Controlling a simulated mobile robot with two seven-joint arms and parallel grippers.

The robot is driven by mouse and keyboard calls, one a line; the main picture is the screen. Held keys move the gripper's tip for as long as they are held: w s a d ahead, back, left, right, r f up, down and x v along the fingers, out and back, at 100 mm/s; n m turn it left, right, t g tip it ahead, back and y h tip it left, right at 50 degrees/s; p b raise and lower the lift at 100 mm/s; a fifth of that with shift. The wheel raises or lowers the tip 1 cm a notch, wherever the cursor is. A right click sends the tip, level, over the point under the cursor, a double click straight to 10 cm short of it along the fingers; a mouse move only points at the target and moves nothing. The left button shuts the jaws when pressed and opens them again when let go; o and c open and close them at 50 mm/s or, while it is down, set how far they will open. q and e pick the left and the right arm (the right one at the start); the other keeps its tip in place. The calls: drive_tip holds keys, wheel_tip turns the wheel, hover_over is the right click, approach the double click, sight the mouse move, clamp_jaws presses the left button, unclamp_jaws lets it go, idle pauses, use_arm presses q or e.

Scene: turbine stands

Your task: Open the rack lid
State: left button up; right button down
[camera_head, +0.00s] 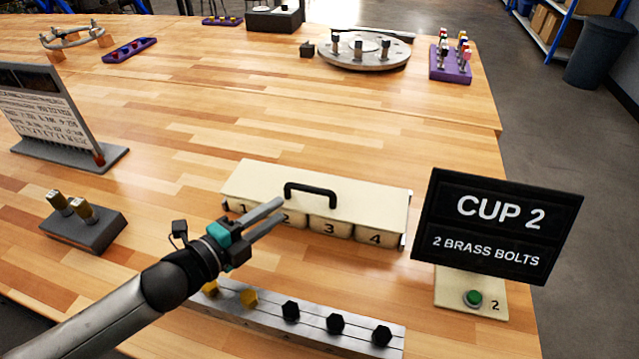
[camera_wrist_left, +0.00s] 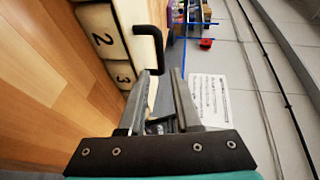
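The cream rack (camera_head: 330,229) stands on the table with numbered cups 1 to 4 along its front. Its flat lid (camera_head: 375,200) lies closed and carries a black handle (camera_head: 310,190). My left gripper (camera_head: 285,206) reaches in from the lower left, its fingertips just short of the handle. In the left wrist view the two fingers (camera_wrist_left: 162,76) are apart with a gap between them, and the handle (camera_wrist_left: 152,42) shows beyond the tips, a little to the left. The gripper holds nothing. My right gripper is in neither view.
A grey bolt strip (camera_head: 310,327) lies in front of the rack. A black "CUP 2, 2 BRASS BOLTS" sign (camera_head: 497,228) and a green button (camera_head: 473,298) stand at right. A grey block with brass bolts (camera_head: 83,230) is at left. The wood behind the rack is clear.

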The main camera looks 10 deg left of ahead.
sight(313, 188)
use_arm(q)
drive_tip(key=b+x, duration=0.1)
drive_tip(key=x, duration=1.3)
drive_tip(key=shift+f, duration=0.1)
clamp_jaws()
idle(1.3)
